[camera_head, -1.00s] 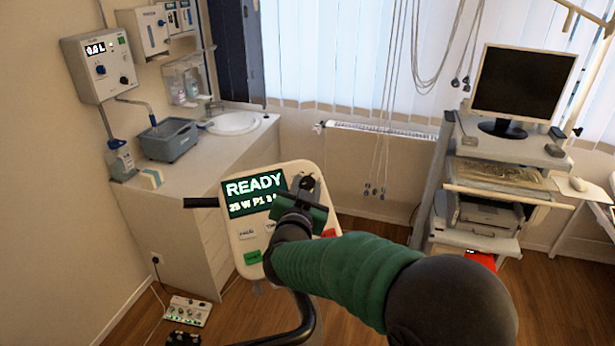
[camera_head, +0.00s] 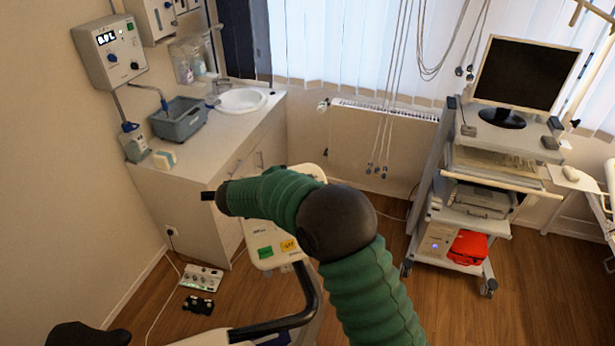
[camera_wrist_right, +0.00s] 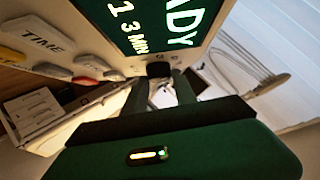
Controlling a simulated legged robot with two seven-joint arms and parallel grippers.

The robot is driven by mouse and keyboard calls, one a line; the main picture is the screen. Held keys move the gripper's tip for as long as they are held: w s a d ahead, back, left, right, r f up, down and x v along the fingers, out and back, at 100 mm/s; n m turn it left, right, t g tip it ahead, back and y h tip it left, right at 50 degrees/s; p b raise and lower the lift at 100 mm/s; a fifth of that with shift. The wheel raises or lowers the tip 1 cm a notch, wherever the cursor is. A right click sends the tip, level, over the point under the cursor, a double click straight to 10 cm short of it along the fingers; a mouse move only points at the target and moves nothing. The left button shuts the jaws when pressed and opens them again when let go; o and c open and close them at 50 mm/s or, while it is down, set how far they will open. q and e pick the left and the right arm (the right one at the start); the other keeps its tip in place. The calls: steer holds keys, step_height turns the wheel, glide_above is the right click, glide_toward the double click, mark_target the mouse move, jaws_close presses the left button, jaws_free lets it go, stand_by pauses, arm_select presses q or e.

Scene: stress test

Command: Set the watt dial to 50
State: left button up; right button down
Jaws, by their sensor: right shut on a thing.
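The cream control console (camera_head: 266,262) stands in the middle of the head view. My green right forearm covers its screen and most of its face. In the right wrist view the screen (camera_wrist_right: 150,22) shows parts of "READY" and "1 3 MIN"; the watt value is out of view. My right gripper (camera_wrist_right: 160,84) is shut on a small dark knob, the watt dial (camera_wrist_right: 159,69), at the screen's edge. The dial's marks and setting cannot be read. The right gripper is hidden behind the arm in the head view. My left gripper is not in view.
A black handlebar (camera_head: 290,320) curves below the console. A counter with a sink (camera_head: 241,100) and grey basin (camera_head: 180,120) stands at left. A cart with a monitor (camera_head: 524,74) stands at right. A control box (camera_head: 201,278) lies on the floor.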

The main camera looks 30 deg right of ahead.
steer(key=shift+w+f+m+g+y+p, duration=0.1)
steer(key=shift+m+g+y+p, duration=0.3)
steer(key=shift+m+g+p, duration=0.3)
steer(key=shift+f, duration=0.1)
steer(key=c, duration=1.3)
jaws_free()
steer(key=shift+o, duration=1.4)
steer(key=shift+w+d, duration=0.15)
steer(key=shift+w, duration=0.05)
steer(key=shift+s, duration=0.1)
